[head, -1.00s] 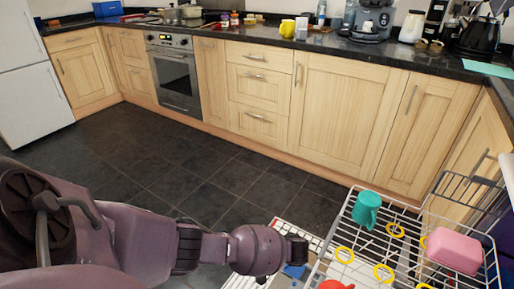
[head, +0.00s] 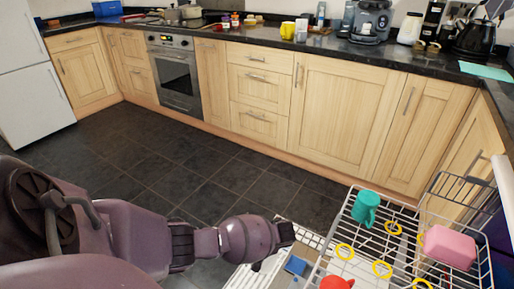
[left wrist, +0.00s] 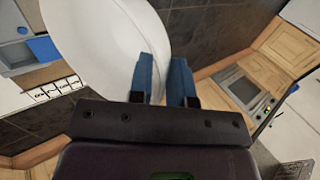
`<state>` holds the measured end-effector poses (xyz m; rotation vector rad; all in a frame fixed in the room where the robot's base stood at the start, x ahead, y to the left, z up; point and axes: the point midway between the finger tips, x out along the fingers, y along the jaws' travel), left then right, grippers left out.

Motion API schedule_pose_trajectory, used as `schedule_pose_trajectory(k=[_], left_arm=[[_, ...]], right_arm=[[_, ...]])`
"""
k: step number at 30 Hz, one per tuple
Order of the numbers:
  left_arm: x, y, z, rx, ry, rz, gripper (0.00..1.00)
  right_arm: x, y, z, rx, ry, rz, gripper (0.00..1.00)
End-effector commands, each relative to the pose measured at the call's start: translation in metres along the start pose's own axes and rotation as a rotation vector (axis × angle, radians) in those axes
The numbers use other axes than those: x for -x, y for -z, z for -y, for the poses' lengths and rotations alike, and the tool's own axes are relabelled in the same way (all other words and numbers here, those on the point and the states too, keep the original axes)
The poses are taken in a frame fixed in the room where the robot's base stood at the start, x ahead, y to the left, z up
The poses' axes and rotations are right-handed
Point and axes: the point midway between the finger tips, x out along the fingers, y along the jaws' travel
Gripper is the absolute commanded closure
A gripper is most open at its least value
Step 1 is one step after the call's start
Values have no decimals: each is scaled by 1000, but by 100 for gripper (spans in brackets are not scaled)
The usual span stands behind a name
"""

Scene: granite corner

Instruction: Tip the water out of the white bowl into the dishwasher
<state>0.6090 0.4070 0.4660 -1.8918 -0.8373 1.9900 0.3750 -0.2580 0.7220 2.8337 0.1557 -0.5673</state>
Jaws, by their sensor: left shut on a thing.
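The white bowl (left wrist: 100,45) fills the upper left of the left wrist view. My left gripper (left wrist: 165,75) is shut on its rim, with one blue finger in front of the bowl and one beside it. No water can be made out in it. In the head view my left wrist (head: 285,235) hangs just left of the dishwasher's wire rack (head: 345,225); the fingers are hidden there and the bowl cannot be made out clearly. My right gripper is not in view.
The rack holds a teal mug (head: 366,208), a pink box (head: 450,247), a red item (head: 337,283) and several yellow rings (head: 393,228). Below and left lies a lower white grid with a blue piece (head: 295,265). The dark tiled floor (head: 150,150) is clear.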

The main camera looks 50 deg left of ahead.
Motion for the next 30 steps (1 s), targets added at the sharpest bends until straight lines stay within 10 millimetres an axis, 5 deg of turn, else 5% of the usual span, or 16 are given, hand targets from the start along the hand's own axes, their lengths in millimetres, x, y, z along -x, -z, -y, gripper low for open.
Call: schedule_pose_trajectory(k=[10, 21, 30], left_arm=[[-3, -1, 2, 2, -42, 3, 100], [-23, -1, 6, 9, -381, 1, 100], [-23, 0, 6, 8, -399, -1, 100]], right_arm=[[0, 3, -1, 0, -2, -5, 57], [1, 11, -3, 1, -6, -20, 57], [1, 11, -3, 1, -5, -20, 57]])
